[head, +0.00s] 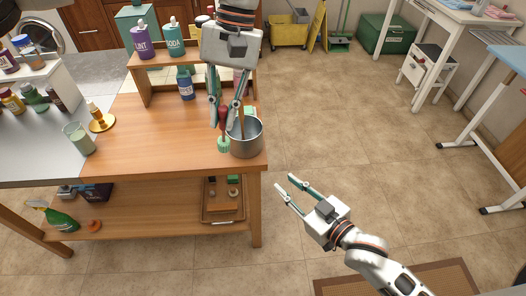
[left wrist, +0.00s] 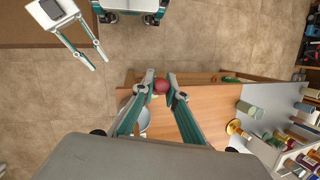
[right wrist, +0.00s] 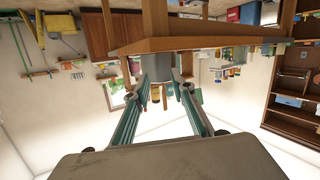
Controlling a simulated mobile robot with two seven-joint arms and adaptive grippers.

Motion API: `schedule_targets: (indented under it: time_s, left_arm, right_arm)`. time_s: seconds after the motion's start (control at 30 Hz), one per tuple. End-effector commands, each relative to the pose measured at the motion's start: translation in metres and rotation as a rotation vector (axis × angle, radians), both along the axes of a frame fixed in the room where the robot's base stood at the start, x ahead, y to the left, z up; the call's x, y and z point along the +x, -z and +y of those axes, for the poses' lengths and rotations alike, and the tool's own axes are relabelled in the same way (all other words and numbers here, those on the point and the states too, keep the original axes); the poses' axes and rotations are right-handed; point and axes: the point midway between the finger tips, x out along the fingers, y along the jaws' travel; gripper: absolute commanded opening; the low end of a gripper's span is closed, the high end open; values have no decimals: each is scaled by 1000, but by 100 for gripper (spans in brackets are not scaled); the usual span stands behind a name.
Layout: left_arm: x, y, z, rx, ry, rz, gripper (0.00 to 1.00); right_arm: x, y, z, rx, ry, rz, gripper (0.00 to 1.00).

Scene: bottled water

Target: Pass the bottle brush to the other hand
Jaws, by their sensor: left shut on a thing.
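The bottle brush has a red handle (head: 222,118) and a pale green head (head: 223,145), and hangs about upright just left of the metal pot. My left gripper (head: 228,119) comes down from above and is shut on its handle. In the left wrist view the red handle end (left wrist: 160,87) sits between the fingertips. My right gripper (head: 284,189) is open and empty, low in front of the table's right corner. In the right wrist view its fingers (right wrist: 163,85) are spread apart. I cannot tell whether the brush head touches the table.
The metal pot (head: 246,142) stands at the wooden table's (head: 150,130) right edge with a wooden-handled tool in it. A shelf (head: 145,72) with bottles stands behind.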

Motion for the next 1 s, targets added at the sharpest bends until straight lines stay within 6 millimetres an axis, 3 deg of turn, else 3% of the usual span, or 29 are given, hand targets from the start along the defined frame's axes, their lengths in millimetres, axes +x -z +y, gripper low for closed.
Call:
schedule_targets:
  time_s: [0.03, 0.2, 0.4, 0.7, 1.0]
  left_arm:
    - [0, 0, 0, 0, 0, 0, 0]
    - [0, 0, 0, 0, 0, 0, 0]
    - [0, 0, 0, 0, 0, 0, 0]
    - [0, 0, 0, 0, 0, 0, 0]
    - [0, 0, 0, 0, 0, 0, 0]
  right_arm:
    - [7, -23, 10, 9, -48, -46, 25]
    - [12, -85, 41, 47, -197, -146, 25]
    - [3, -130, 60, 61, -334, -206, 25]
    - [-5, -150, 69, 65, -409, -224, 25]
    - [18, -151, 100, 66, -411, -227, 25]
